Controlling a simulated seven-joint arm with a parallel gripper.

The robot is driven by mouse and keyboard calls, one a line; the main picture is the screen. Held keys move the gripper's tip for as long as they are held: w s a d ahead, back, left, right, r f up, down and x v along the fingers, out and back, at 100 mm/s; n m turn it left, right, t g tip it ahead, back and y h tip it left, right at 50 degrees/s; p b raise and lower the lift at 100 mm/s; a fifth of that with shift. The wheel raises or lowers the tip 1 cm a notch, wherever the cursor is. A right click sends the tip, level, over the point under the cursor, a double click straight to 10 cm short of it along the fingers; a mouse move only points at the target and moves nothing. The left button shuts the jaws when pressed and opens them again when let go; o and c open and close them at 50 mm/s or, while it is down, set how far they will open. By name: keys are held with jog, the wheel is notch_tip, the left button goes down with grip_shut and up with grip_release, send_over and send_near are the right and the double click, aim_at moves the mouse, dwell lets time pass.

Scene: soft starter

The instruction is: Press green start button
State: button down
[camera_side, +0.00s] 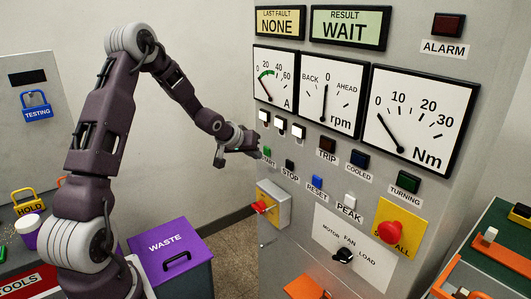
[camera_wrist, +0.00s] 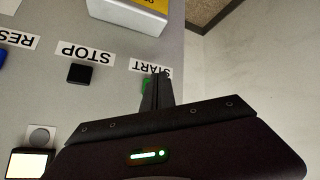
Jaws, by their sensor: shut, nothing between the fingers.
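The green start button (camera_wrist: 146,85) is on the grey panel by the START label, which appears upside down in the wrist view. Only part of the button shows there, beside my fingers. My gripper (camera_wrist: 162,76) is shut and empty, with its fingertips over the START label and the button's edge. In the side view, my gripper (camera_side: 258,148) is at the panel's left edge, right by the green button (camera_side: 267,152). I cannot tell whether the fingertips touch the button.
The black stop button (camera_side: 290,164) and blue reset button (camera_side: 317,182) are to the right. White lamps (camera_side: 281,123) are above. A red stop-all knob (camera_side: 390,229) is lower right. A purple waste bin (camera_side: 170,262) stands on the floor.

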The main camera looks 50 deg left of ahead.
jog(key=shift+w, duration=0.1)
dwell(0.7)
jog(key=shift+w, duration=0.3)
jog(key=shift+w, duration=0.45)
dwell(0.5)
jog(key=shift+s, duration=0.85)
jog(key=shift+s, duration=0.1)
jog(key=shift+s, duration=2.4)
